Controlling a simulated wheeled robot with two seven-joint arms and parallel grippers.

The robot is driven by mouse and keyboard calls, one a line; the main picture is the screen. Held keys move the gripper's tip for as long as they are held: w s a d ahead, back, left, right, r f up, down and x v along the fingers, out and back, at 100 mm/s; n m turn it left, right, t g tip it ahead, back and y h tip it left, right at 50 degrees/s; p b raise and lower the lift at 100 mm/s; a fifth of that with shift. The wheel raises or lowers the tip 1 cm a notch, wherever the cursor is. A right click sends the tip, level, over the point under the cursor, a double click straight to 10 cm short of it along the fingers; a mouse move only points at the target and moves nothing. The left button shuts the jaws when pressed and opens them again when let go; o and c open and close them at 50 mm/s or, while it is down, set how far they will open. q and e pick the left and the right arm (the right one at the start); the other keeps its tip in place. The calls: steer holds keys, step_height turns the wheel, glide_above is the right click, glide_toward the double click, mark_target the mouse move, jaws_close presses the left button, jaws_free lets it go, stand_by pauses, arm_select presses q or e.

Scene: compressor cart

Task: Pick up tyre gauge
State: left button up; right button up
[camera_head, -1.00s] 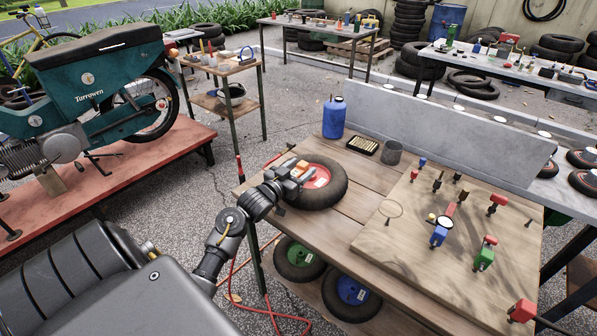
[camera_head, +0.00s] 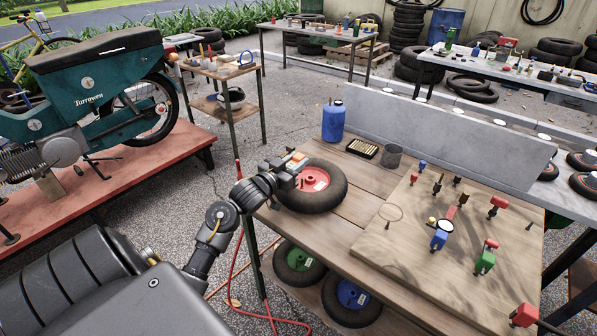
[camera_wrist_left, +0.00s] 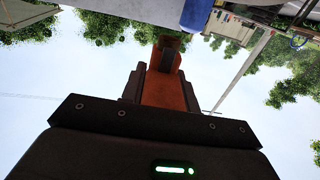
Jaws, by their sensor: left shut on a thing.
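My left gripper (camera_head: 292,168) is at the left edge of the wooden bench, beside and just over the upper left of a tyre with a red hub. It is shut on an orange piece with a dark end, which I take to be the tyre gauge (camera_head: 297,156). In the left wrist view the orange body of the tyre gauge (camera_wrist_left: 165,88) stands between the dark fingers of the left gripper (camera_wrist_left: 160,85). Its lower part is hidden by the gripper. My right gripper is not in view.
The red-hubbed tyre (camera_head: 312,187) lies on the wooden bench (camera_head: 350,205). A red hose (camera_head: 236,262) hangs left of the bench.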

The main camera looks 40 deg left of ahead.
arm_select(q)
steer(key=s+a+r+p, duration=0.6)
steer(key=s+r, duration=0.4)
steer(key=r, duration=0.3)
steer(key=shift+s+a+r, duration=0.35)
steer(key=shift+a, duration=0.35)
steer(key=s+d+f+m+h, duration=0.1)
steer(key=d+f+m+h, duration=0.1)
steer(key=d, duration=0.8)
steer(key=s+d+f+m+g+h, duration=0.1)
steer(key=d+h, duration=0.3)
steer(key=d, duration=0.7)
steer(key=s+d+f+m+g+h, duration=0.1)
steer(key=d+f+m+h, duration=0.2)
steer(key=d, duration=0.7)
steer(key=shift+d+f, duration=0.2)
steer(key=shift+f, duration=0.2)
